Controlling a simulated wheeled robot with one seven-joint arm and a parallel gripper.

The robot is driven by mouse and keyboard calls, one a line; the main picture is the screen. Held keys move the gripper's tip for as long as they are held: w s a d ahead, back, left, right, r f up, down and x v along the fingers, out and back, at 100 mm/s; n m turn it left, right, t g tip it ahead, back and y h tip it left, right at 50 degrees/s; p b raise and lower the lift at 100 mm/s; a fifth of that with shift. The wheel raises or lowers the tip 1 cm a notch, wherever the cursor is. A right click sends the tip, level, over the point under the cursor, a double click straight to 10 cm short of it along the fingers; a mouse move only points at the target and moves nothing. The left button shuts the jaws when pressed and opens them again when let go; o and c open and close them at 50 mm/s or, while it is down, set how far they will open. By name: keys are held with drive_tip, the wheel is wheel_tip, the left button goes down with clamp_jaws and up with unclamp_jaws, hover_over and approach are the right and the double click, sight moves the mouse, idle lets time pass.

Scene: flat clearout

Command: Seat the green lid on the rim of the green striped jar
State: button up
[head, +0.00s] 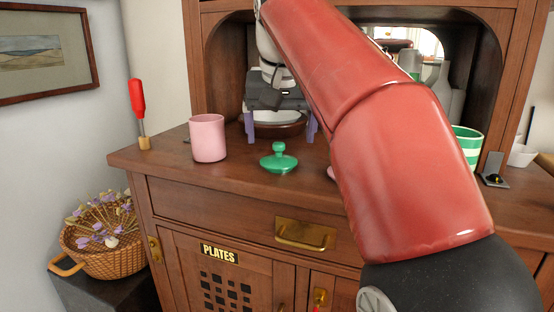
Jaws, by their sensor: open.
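The green lid (279,160) lies on the wooden sideboard top, knob up, near the front edge. The green striped jar (466,142) stands to the right on the same top; my red arm hides its left part. The visible part of its rim looks bare. My gripper (281,130) is behind the lid in the picture, its two purple fingers pointing down and spread wide. It is open and apart from the lid. A round brown dish (276,131) shows between the fingers; I cannot tell its distance from them.
A pink cup (208,138) stands left of the lid. A red-handled tool (138,108) stands upright at the left corner. A grey stand (494,168) and white bowl (521,156) are at the right. A pink edge (331,172) shows beside my arm.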

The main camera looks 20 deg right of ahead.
sight(279, 144)
drive_tip(key=x, duration=0.2)
drive_tip(key=b+x, duration=0.1)
drive_tip(key=x, duration=0.2)
drive_tip(key=shift+w+a, duration=0.15)
drive_tip(key=c, duration=1)
